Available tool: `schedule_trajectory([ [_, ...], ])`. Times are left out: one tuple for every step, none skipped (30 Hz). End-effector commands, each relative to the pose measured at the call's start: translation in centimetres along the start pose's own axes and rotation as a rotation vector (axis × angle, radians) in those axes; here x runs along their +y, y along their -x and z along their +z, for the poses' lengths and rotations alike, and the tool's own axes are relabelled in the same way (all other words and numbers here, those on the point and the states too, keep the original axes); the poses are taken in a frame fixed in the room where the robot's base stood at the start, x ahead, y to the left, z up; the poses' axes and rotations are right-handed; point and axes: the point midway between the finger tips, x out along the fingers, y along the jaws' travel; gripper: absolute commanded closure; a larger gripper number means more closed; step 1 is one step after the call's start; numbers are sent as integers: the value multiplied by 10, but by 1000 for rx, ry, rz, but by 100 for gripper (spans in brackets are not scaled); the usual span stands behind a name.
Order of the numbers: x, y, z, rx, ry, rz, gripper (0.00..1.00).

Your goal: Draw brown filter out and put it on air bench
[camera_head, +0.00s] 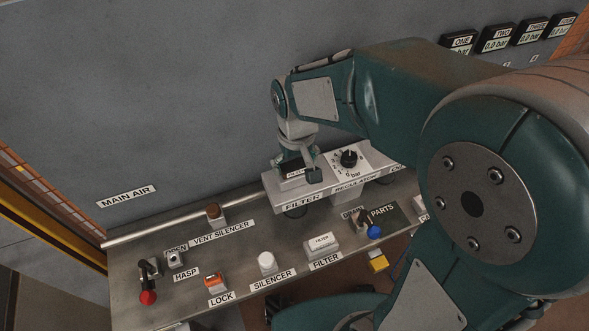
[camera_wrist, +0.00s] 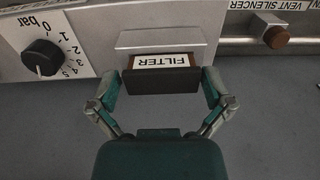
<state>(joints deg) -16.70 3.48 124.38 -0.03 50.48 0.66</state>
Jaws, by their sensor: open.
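The brown filter (camera_wrist: 160,78), a dark block with a white FILTER label, sits in the opening of the grey filter housing (camera_wrist: 165,40); it also shows partly behind my fingers in the head view (camera_head: 292,173). My gripper (camera_wrist: 160,90) is open, with one finger on each side of the brown filter. The left finger is very close to its side; I cannot tell whether either touches. In the head view my gripper (camera_head: 298,162) is over the housing's FILTER end. The grey metal air bench (camera_head: 240,245) lies below and in front of the housing.
A white filter (camera_head: 321,243) stands at the bench's FILTER label. A regulator knob (camera_head: 349,158) is beside the brown filter. The bench also holds a white silencer (camera_head: 267,262), an orange lock (camera_head: 215,283) and a red-handled valve (camera_head: 148,296). A rail (camera_head: 165,231) runs along the back.

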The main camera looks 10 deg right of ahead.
Motion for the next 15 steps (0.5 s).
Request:
schedule_trajectory([
  [-1, 0, 0, 0, 1, 0, 0],
  [-1, 0, 0, 0, 1, 0, 0],
  [-2, 0, 0, 0, 1, 0, 0],
  [-2, 0, 0, 0, 1, 0, 0],
  [-2, 0, 0, 0, 1, 0, 0],
  [-2, 0, 0, 0, 1, 0, 0],
  [-2, 0, 0, 0, 0, 0, 0],
  [-2, 0, 0, 0, 0, 0, 0],
  [-2, 0, 0, 0, 0, 0, 0],
  [-2, 0, 0, 0, 0, 0, 0],
  [-2, 0, 0, 0, 0, 0, 13],
  [-2, 0, 0, 0, 0, 0, 31],
  [-2, 0, 0, 0, 0, 0, 45],
  [-2, 0, 0, 0, 0, 0, 58],
  [-2, 0, 0, 0, 0, 0, 76],
])
